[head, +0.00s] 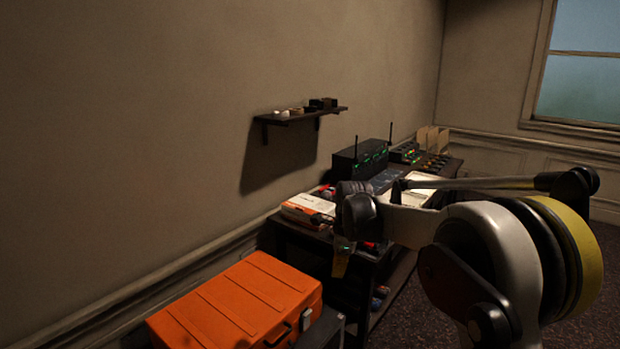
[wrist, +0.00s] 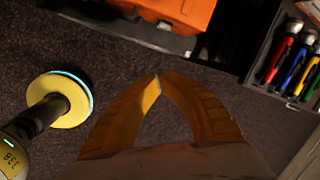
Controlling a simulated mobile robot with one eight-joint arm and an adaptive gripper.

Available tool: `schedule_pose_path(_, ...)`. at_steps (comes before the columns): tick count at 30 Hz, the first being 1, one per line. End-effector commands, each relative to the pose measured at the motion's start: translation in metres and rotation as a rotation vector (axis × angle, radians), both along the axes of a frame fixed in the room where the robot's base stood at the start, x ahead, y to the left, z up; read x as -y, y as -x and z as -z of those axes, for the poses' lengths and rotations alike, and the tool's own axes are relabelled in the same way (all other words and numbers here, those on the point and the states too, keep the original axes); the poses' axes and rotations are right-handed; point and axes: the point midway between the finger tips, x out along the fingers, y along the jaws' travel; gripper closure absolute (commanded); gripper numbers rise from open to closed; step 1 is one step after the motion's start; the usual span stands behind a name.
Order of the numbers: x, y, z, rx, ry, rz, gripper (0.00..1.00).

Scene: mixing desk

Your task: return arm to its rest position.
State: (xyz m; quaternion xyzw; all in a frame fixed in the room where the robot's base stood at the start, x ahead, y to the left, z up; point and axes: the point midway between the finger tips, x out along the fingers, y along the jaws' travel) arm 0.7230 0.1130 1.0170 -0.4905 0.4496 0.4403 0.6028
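In the wrist view my gripper (wrist: 158,82) points down over dark carpet. Its two yellow fingers meet at the tips and nothing shows between them. In the head view my arm (head: 480,255) fills the right side, in front of the desk (head: 375,318).
An orange case (head: 240,305) stands at the lower left, and its edge shows in the wrist view (wrist: 180,12). A drawer or tray with several coloured-handled tools (wrist: 283,62) is at the upper right there. A wall shelf (head: 300,114) holds small items. Carpet (head: 590,285) is clear at right.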

Motion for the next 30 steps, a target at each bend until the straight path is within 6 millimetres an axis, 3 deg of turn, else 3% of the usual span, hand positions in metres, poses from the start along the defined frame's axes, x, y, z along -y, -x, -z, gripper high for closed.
schedule_pose_path(1,0.009,0.018,-0.021,0.029,0.019,-0.076,1.0)
schedule_pose_path(6,0.037,0.08,-0.075,0.13,0.11,-0.37,1.0)
schedule_pose_path(13,0.07,0.176,-0.112,0.251,0.275,-0.757,1.0)
schedule_pose_path(18,0.089,0.25,-0.114,0.32,0.426,-1.038,1.0)
schedule_pose_path(24,0.105,0.322,-0.092,0.368,0.612,-1.334,1.0)
schedule_pose_path(30,0.113,0.357,-0.07,0.381,0.731,-1.507,1.0)
